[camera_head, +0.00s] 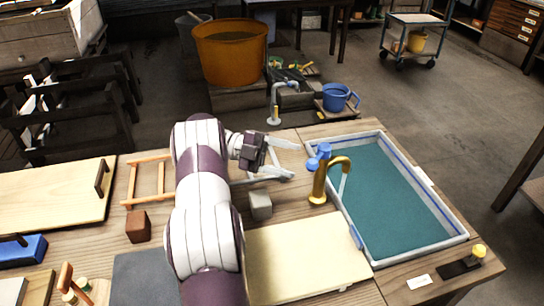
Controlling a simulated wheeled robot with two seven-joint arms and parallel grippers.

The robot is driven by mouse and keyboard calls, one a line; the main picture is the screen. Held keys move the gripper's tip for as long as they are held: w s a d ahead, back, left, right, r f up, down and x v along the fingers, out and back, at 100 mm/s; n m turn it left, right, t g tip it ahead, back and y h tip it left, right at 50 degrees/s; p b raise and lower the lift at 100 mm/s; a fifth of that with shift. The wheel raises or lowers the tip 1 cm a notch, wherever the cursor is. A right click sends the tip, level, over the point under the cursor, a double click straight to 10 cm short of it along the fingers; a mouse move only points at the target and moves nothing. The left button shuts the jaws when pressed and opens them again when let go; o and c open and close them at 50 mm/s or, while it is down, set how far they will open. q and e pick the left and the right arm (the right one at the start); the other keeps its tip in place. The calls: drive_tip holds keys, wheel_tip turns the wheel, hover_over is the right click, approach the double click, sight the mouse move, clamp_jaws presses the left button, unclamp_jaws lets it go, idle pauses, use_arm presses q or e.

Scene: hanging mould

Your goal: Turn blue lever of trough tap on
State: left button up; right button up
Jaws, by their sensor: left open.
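The trough tap (320,188) is a brass gooseneck standing at the left edge of the water-filled trough (464,238). Its blue lever (322,152) is at the top left of the tap, with a blue part reaching down to the left. My left gripper (293,160) is open and empty, its two pale fingers pointing right toward the lever. A small gap shows between the fingertips and the blue lever, though depth is hard to judge. My right gripper is out of view.
A grey block (260,205) and a pale board (305,265) lie on the bench below the gripper. A brown block (138,227) and a wooden frame (128,187) stand left of my arm. A second, silvery tap (273,112) stands behind the bench, near a blue jug (336,98).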

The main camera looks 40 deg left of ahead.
use_arm(q)
drive_tip(key=p+v, duration=0.4)
drive_tip(key=shift+a, duration=0.2)
idle(0.4)
